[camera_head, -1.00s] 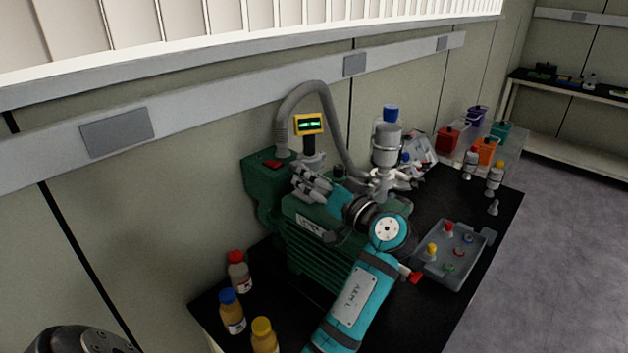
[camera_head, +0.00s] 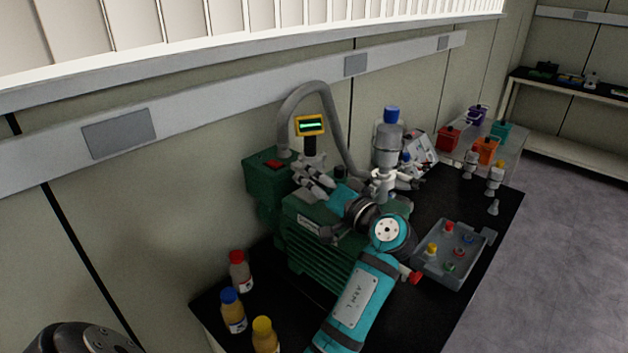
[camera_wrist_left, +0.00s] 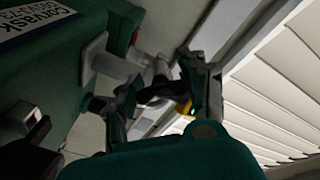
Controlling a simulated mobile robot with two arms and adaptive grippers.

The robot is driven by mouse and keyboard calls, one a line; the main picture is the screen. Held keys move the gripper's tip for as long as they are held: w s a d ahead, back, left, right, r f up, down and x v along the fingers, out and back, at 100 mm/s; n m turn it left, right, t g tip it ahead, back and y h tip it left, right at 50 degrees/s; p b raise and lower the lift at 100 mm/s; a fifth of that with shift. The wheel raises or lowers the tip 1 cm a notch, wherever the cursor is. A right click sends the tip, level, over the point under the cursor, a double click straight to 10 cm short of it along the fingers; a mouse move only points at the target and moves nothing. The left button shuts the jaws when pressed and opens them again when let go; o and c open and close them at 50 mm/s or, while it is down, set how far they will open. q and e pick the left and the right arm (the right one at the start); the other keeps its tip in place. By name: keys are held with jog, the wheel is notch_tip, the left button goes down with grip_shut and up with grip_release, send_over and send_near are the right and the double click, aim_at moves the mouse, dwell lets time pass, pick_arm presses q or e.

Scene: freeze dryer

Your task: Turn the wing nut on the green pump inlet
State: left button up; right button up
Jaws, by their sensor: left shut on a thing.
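The green pump (camera_head: 318,255) stands on the black bench top, and it also fills the left side of the left wrist view (camera_wrist_left: 50,75). Its inlet fitting (camera_head: 312,160) rises from the top under a yellow-framed gauge (camera_head: 311,125). My left gripper (camera_head: 306,180) reaches across the pump top, its fingers at the clamp on the inlet. In the left wrist view the fingers (camera_wrist_left: 160,95) are closed around a small part by the grey inlet pipe (camera_wrist_left: 112,66). The wing nut is mostly hidden between them. My right gripper is not in view.
A ribbed grey hose (camera_head: 325,92) arches behind the gauge. A metal vessel with a blue cap (camera_head: 387,145) stands right of the gripper. A grey tray (camera_head: 455,265) lies to the right, and bottles (camera_head: 232,312) stand front left.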

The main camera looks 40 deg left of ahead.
pick_arm(q)
jog(key=o, duration=1.2)
jog(key=shift+d, duration=0.1)
notch_tip(320, 180, up, 10)
jog(key=shift+s+f, duration=0.15)
jog(key=shift+w, duration=0.25)
